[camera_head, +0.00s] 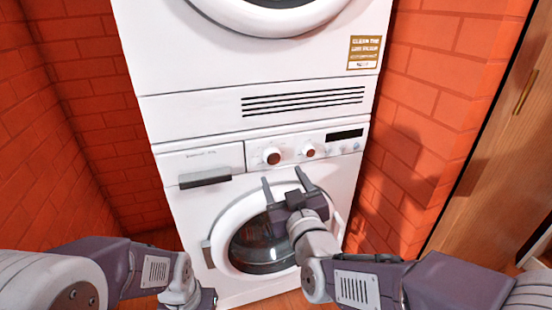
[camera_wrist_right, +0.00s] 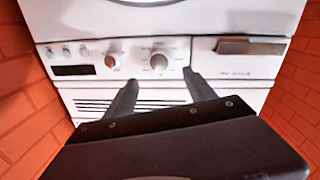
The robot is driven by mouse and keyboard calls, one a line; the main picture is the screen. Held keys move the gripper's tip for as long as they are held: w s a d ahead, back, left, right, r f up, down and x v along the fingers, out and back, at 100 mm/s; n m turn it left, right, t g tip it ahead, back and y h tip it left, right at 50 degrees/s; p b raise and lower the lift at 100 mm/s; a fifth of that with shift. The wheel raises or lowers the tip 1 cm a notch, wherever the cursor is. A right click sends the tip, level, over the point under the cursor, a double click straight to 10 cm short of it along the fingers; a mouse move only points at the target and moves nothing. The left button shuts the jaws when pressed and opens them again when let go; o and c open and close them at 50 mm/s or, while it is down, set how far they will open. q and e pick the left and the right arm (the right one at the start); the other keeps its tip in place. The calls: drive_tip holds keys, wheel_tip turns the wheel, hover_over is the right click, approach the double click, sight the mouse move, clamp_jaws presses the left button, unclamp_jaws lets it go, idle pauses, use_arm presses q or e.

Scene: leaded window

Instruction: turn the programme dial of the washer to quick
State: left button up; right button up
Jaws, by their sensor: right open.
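The white washer (camera_head: 200,220) stands below a second white machine, its control panel above the round door. A larger round dial (camera_head: 272,156), white with a brown-red centre, sits on the panel, with marks around it too small to read. It also shows in the right wrist view (camera_wrist_right: 159,62), where the panel appears upside down. I take it for the programme dial. My right gripper (camera_head: 283,176) is open and empty, its fingertips just below the dial; in the wrist view its fingers (camera_wrist_right: 160,77) point at it, apparently without touching. My left gripper (camera_head: 206,300) is low at the bottom edge, mostly hidden.
A smaller knob (camera_head: 309,151), small buttons and a dark display (camera_head: 345,135) lie right of the dial. A drawer with a dark handle (camera_head: 205,180) is on the left. Red brick walls stand both sides; a wooden door (camera_head: 510,150) is at right.

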sight(273, 159)
drive_tip(key=b+x, duration=0.2)
drive_tip(key=x, duration=0.5)
drive_tip(key=shift+w+a+f+b, duration=0.1)
drive_tip(key=shift+w+f+b, duration=0.05)
drive_tip(key=shift+w+b, duration=0.2)
drive_tip(key=shift+w+a, duration=0.15)
drive_tip(key=shift+w, duration=0.35)
drive_tip(key=c, duration=1.4)
